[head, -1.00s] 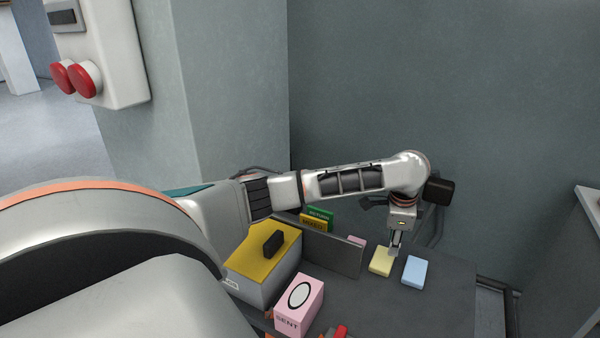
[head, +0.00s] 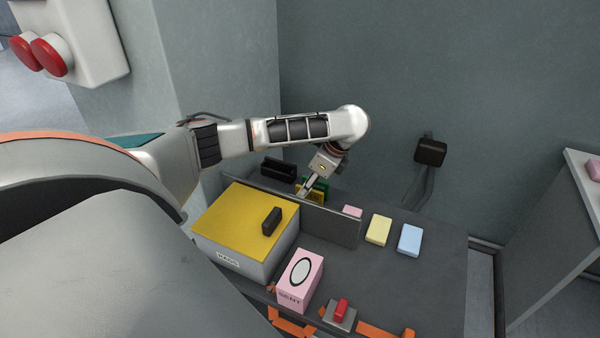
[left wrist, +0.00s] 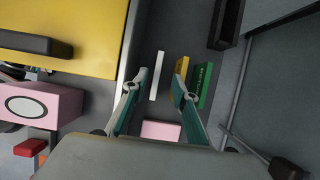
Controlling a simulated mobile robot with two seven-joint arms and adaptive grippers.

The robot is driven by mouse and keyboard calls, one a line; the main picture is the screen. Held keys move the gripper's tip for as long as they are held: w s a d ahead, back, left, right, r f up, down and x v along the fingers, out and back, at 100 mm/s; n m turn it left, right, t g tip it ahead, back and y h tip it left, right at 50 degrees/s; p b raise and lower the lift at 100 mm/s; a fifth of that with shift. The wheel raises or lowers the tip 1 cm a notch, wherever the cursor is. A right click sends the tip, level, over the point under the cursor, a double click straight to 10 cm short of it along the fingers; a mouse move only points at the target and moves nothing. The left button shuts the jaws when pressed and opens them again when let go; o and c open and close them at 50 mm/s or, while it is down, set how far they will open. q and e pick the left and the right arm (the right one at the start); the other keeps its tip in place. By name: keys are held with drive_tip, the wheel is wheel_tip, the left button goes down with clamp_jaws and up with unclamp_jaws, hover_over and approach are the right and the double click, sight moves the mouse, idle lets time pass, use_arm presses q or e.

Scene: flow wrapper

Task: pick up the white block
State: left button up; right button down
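A narrow white block (left wrist: 157,75) shows in the left wrist view, between the fingertips and beside the yellow and green cards. I cannot make it out in the head view, where the grey divider (head: 325,222) stands in front of that area. My left gripper (head: 305,192) is behind the divider, close to the cards. In the left wrist view the left gripper (left wrist: 162,72) is open, with its fingers apart and the white strip seen in the gap. I cannot tell its height above the block. My right gripper is in neither view.
A yellow-topped box (head: 245,215) and pink box (head: 300,280) stand before the divider. Green (head: 317,184) and yellow (left wrist: 181,75) cards and a black tray (head: 278,170) are near the gripper. Pink (head: 352,211), yellow (head: 378,230) and blue (head: 410,240) blocks lie to the right.

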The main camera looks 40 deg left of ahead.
use_arm(q)
drive_tip(key=f, duration=0.5)
drive_tip(key=shift+s+a+f, duration=0.1)
drive_tip(key=shift+s+a, duration=0.3)
drive_tip(key=shift+a+f, duration=0.2)
drive_tip(key=shift+f, duration=0.2)
drive_tip(key=shift+f, duration=0.25)
clamp_jaws()
